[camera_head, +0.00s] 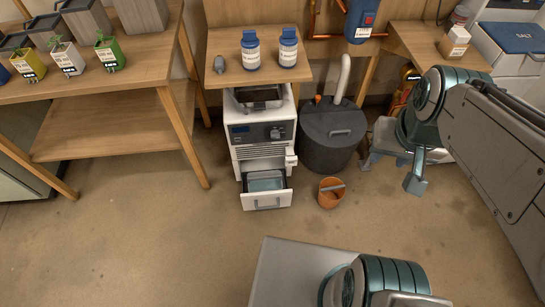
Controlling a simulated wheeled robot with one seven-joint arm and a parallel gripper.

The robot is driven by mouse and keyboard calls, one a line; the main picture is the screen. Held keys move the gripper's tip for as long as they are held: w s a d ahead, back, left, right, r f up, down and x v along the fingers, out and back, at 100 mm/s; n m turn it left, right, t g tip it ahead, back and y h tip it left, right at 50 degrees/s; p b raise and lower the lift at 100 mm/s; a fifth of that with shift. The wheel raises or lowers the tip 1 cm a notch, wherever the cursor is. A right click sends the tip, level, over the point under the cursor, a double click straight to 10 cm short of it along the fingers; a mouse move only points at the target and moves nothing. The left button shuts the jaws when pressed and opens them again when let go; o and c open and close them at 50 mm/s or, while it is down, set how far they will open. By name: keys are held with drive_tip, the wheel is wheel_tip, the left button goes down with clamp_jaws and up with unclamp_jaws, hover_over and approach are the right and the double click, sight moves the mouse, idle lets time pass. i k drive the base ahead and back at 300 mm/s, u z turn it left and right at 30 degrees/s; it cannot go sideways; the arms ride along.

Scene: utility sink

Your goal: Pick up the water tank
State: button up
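A white machine (261,133) with a display and a knob stands on the floor under the small wooden table. At its base a white-fronted drawer (267,201) is pulled out. Inside it a pale blue-grey, translucent tank (266,181) is visible, which looks like the water tank. My gripper (392,173) is to the right of the machine, above the floor and well apart from the drawer. Its two fingers look spread with nothing between them.
An orange pot (331,192) stands on the floor right of the drawer, between it and my gripper. A dark round bin (333,135) with a pale pipe stands behind the pot. A wooden shelf unit (110,120) is at left. Floor in front of the drawer is clear.

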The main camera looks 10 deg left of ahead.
sight(265, 183)
drive_tip(key=u, duration=1.45)
drive_tip(key=k, duration=1.1)
drive_tip(key=z, duration=0.55)
drive_tip(key=i, duration=1.95)
drive_tip(key=u, duration=0.8)
